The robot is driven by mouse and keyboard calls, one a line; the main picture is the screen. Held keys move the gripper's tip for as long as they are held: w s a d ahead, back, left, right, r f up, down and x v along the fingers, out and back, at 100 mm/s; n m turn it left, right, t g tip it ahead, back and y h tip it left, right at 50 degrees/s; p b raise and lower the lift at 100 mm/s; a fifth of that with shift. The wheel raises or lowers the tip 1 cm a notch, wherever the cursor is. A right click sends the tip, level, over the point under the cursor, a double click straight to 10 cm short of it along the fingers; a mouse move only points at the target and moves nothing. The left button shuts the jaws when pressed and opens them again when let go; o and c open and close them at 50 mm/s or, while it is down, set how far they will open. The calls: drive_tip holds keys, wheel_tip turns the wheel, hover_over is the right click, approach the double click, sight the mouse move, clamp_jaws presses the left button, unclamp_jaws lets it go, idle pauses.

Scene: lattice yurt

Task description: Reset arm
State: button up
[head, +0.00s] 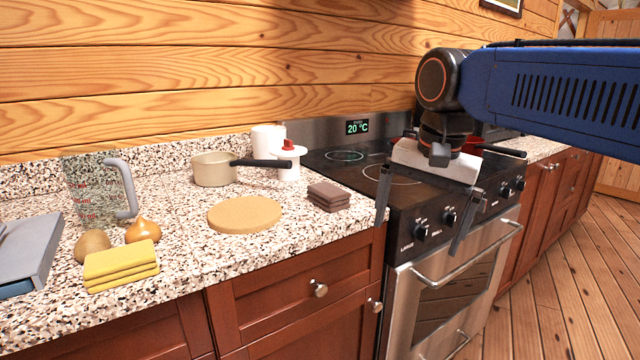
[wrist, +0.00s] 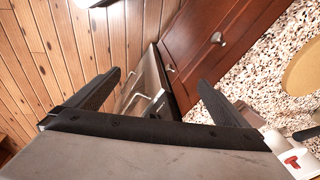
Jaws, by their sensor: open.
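My gripper (head: 422,222) hangs from my blue arm at the right of the head view, in front of the stove (head: 440,240). Its two dark fingers point down and stand wide apart, with nothing between them. In the wrist view my gripper (wrist: 160,88) is also open and empty. Past its fingers lie the wooden floor, the oven front (wrist: 150,90) and a red-brown cabinet door (wrist: 205,35).
The granite counter (head: 180,270) left of the stove holds a saucepan (head: 213,169), a round board (head: 245,214), brown folded cloths (head: 329,195), yellow cloths (head: 121,264), a measuring jug (head: 90,190) and an onion (head: 142,230). Wooden floor (head: 560,290) lies open at right.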

drive_tip(key=s+d+f+n+t, duration=0.1)
drive_tip(key=s+d+f+n, duration=0.1)
drive_tip(key=s+d+f, duration=0.2)
drive_tip(key=s+d+f+n+t, duration=0.1)
drive_tip(key=s+f, duration=0.4)
drive_tip(key=f, duration=0.5)
drive_tip(key=s+d+f+n, duration=0.3)
drive_tip(key=s+d+f, duration=0.2)
drive_tip(key=d+f, duration=0.1)
drive_tip(key=shift+d+f+t+h, duration=0.3)
drive_tip(key=shift+d+f+t, duration=0.05)
drive_tip(key=shift+f+t, duration=0.05)
